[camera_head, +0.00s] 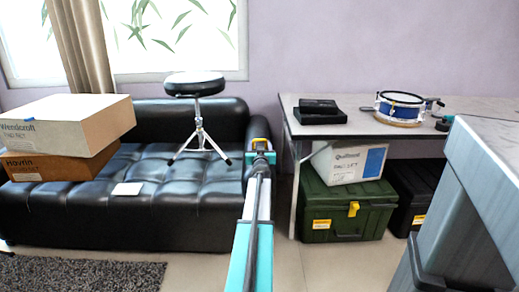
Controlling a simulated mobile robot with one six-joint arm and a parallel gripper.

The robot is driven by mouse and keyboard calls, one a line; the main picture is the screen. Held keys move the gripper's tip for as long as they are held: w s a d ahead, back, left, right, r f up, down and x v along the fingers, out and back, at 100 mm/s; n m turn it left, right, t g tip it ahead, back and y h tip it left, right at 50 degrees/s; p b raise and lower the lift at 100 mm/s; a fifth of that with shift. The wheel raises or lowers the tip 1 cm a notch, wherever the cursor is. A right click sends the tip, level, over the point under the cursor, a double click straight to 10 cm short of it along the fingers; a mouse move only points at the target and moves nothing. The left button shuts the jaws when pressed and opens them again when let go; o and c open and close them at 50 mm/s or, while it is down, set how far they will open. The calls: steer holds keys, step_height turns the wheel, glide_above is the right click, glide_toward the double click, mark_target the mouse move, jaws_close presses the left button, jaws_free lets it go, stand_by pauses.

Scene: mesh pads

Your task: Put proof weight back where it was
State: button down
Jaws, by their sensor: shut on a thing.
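My gripper (262,146) is at the far end of my outstretched arm, in front of the right end of the black sofa. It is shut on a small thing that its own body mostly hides. Some yellow shows at the tip; I cannot tell whether it belongs to the held thing or whether that thing is the proof weight. I cannot make out a proof weight anywhere else.
The black sofa (185,215) bears stacked boxes (70,125), a white card (127,189) and a round stool (195,84). The table (358,128) at right bears a black case (320,112) and blue drum (400,108). Below are a green crate (345,205) and white box (348,163).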

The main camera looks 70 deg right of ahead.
steer(key=shift+r, duration=0.1)
steer(key=shift+f+b, duration=1.65)
steer(key=shift+b, duration=0.05)
steer(key=c, duration=0.6)
jaws_free()
steer(key=shift+f, duration=0.2)
steer(key=shift+r, duration=0.1)
steer(key=shift+p+v, duration=1)
steer(key=shift+v, duration=5.05)
